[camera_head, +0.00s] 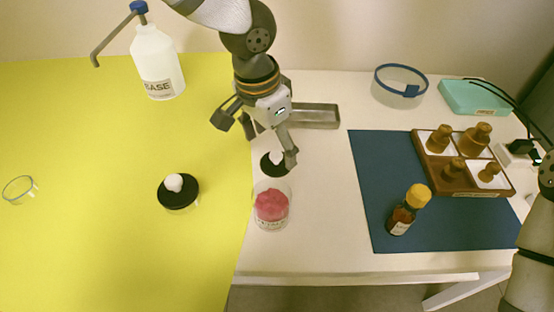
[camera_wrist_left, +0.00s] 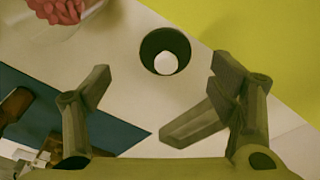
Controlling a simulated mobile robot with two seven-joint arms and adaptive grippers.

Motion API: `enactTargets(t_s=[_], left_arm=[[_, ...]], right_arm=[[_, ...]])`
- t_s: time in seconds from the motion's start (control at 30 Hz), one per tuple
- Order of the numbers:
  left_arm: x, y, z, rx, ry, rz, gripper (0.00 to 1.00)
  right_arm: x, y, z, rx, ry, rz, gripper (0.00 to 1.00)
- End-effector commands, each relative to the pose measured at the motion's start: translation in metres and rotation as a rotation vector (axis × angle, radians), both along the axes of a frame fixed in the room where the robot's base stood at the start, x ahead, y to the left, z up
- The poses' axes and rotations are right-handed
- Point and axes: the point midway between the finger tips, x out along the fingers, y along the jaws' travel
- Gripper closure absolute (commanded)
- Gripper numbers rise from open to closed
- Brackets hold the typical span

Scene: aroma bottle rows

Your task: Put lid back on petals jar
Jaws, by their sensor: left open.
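The petals jar (camera_head: 271,208) is a clear glass jar with pink petals, standing open on the white table. It also shows at the top left of the left wrist view (camera_wrist_left: 62,14). A round black lid (camera_head: 267,164) with a white knob lies just behind the jar. In the left wrist view the lid (camera_wrist_left: 165,43) is in full view, beyond the fingertips. My left gripper (camera_head: 256,140) is open and empty above the lid, its fingers spread wide and partly hiding it. The fingers also show in the left wrist view (camera_wrist_left: 150,108). My right gripper is out of view.
Another black lid with a white knob (camera_head: 178,192) sits on the yellow surface (camera_head: 110,250). A BASE pump bottle (camera_head: 158,65) and metal tray (camera_head: 315,117) stand behind. The blue mat (camera_head: 370,180) holds an amber bottle (camera_head: 403,212) and wooden bottle rack (camera_head: 450,186).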

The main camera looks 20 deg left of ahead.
Motion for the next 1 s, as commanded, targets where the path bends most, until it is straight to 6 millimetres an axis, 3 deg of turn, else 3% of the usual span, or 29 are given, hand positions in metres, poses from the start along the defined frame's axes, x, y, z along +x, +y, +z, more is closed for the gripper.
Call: enactTargets(t_s=[0.33,0.67,1.0], left_arm=[[0.002,0.0,-0.003,0.0,-0.002,0.0,0.22],[0.016,-0.003,-0.049,0.0,0.0,0.0,0.22],[0.017,-0.003,-0.05,0.0,-0.005,-0.001,0.22]], right_arm=[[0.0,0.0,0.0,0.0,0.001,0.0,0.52],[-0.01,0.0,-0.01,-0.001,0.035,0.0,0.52],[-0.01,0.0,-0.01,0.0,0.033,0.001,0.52]])
